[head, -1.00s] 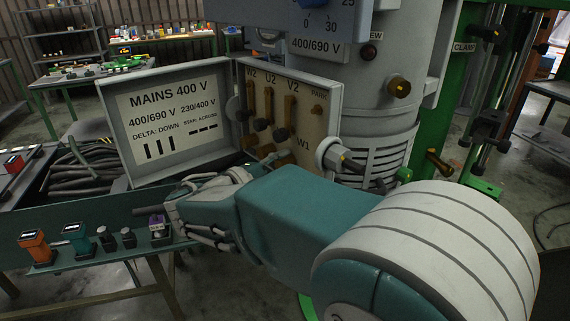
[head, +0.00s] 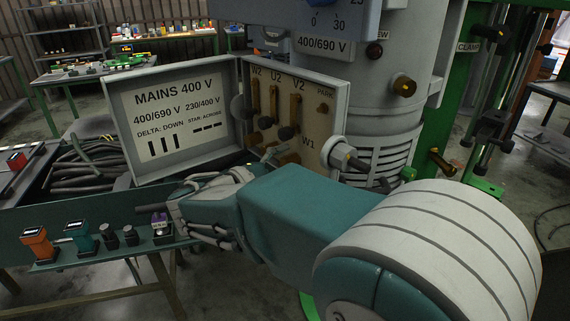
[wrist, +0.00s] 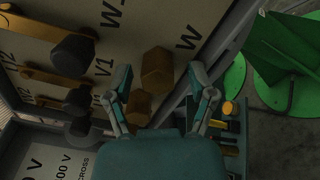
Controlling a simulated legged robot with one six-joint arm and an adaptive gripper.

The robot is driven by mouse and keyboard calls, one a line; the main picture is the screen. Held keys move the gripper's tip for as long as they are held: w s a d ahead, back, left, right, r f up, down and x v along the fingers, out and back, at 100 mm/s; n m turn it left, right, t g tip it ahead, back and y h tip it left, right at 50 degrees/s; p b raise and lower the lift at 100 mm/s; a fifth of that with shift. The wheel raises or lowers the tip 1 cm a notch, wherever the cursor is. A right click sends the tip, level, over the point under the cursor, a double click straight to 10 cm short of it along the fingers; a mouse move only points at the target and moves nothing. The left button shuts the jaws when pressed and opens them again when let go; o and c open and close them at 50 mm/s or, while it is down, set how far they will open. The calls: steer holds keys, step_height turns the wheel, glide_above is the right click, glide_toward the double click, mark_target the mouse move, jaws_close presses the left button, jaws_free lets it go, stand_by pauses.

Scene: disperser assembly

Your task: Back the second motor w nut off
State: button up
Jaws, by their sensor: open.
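The motor's open terminal box (head: 342,95) holds a pale board with upright brass links and dark knobs; its labels include W2, U2, V2 and W1. In the wrist view, a brass hex nut (wrist: 156,68) stands on the board beside the letter W. A second brass hex piece (wrist: 138,107) lies just below it. My gripper (wrist: 160,72) is open, with its fingertips on either side of the upper nut; I cannot tell whether they touch it. In the head view my gripper (head: 268,158) is at the box's lower edge, and my wrist partly hides the brass parts there.
The lid (head: 180,115) with the MAINS 400 V plate stands open to the left. Below it, a green shelf (head: 80,258) carries an orange block (head: 38,243), a teal block (head: 80,237) and dark cylinders. A grey cable fitting (head: 335,152) juts out right of the box.

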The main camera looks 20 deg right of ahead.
steer(key=shift+d, duration=0.2)
stand_by(0.3)
steer(key=v, duration=1.2)
steer(key=s+d+f+m+g+y, duration=0.2)
steer(key=s+d+f+g+y, duration=0.15)
steer(key=d, duration=0.25)
steer(key=s+d+f+m+g+y, duration=0.1)
steer(key=s+d+f+g+y, duration=0.1)
steer(key=s+d+y, duration=0.3)
steer(key=s+f+m+t+y, duration=0.3)
steer(key=s+f+m+y, duration=0.1)
steer(key=s+m+y, duration=0.3)
steer(key=shift+a+f+y, duration=0.15)
steer(key=shift+y, duration=0.3)
